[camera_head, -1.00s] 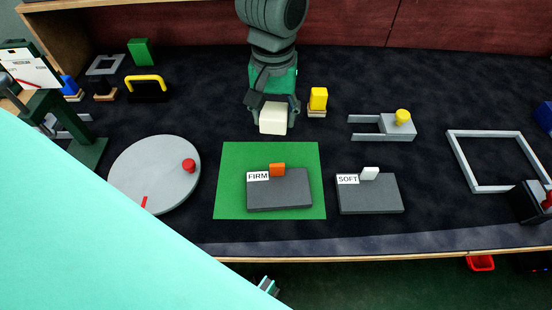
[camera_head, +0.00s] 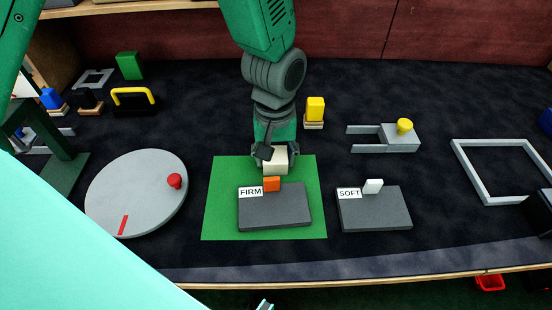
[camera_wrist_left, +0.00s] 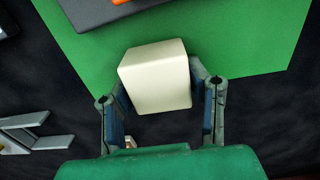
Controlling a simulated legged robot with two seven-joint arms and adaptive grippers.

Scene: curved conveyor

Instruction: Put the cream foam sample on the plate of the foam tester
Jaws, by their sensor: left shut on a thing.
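The cream foam sample (camera_head: 275,162) is a pale block held by my left gripper (camera_head: 276,153) at the back edge of a green mat (camera_head: 220,215). It is just behind the orange tab (camera_head: 271,184) of the dark block labelled FIRM (camera_head: 275,209). In the left wrist view the foam sample (camera_wrist_left: 156,82) sits between the two fingers, over the mat and dark table. I cannot tell its exact height above the mat. A green upright frame (camera_head: 45,140) stands at the far left, partly cut off; I cannot tell whether it is the foam tester. My right gripper is not in view.
A dark block labelled SOFT (camera_head: 375,210) with a white tab lies right of the mat. A round grey disc (camera_head: 130,195) with a red knob lies left. A yellow block (camera_head: 315,108), a grey fork-shaped piece (camera_head: 385,145) and a grey square frame (camera_head: 465,170) lie around.

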